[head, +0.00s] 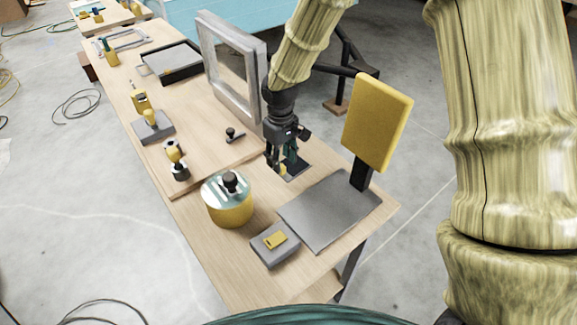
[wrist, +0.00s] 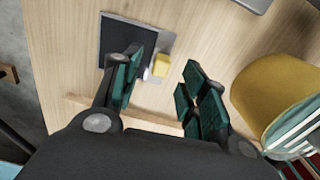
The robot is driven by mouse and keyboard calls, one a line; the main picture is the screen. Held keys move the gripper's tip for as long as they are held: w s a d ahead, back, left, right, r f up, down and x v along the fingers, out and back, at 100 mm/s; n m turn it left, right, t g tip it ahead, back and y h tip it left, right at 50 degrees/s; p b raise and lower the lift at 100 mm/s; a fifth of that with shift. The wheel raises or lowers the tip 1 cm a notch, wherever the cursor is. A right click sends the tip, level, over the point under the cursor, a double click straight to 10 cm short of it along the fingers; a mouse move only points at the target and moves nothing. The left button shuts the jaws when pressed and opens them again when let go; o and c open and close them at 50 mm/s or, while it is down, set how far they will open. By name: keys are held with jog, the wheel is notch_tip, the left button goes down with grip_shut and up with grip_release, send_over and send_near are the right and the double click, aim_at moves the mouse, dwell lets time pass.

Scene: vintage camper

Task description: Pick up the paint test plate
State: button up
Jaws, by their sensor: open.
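A flat dark plate with a light grey edge strip and a small yellow block, which looks like the paint test plate, lies on the wooden bench beneath my gripper; it shows in the head view (head: 296,168) and the wrist view (wrist: 121,42). My gripper (head: 283,164) points down over it, and its arm hides part of the plate. In the wrist view my gripper (wrist: 162,72) is open, with green-padded fingers apart and nothing held. The yellow block (wrist: 161,65) appears between the fingers, and the left finger overlaps the dark part. Whether the fingers touch the plate I cannot tell.
A yellow canister (head: 229,207) stands left of my gripper. A grey flat scale-like base (head: 327,212) with an upright yellow panel (head: 377,122) stands to the right. A grey box (head: 275,250) is in front, a grey frame (head: 232,75) behind. Bare wood surrounds the plate.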

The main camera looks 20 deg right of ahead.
aim_at(290, 171)
jog(key=shift+a+f+p, duration=0.1)
jog(key=shift+f+p, duration=0.35)
jog(key=shift+f, duration=1.5)
grip_shut()
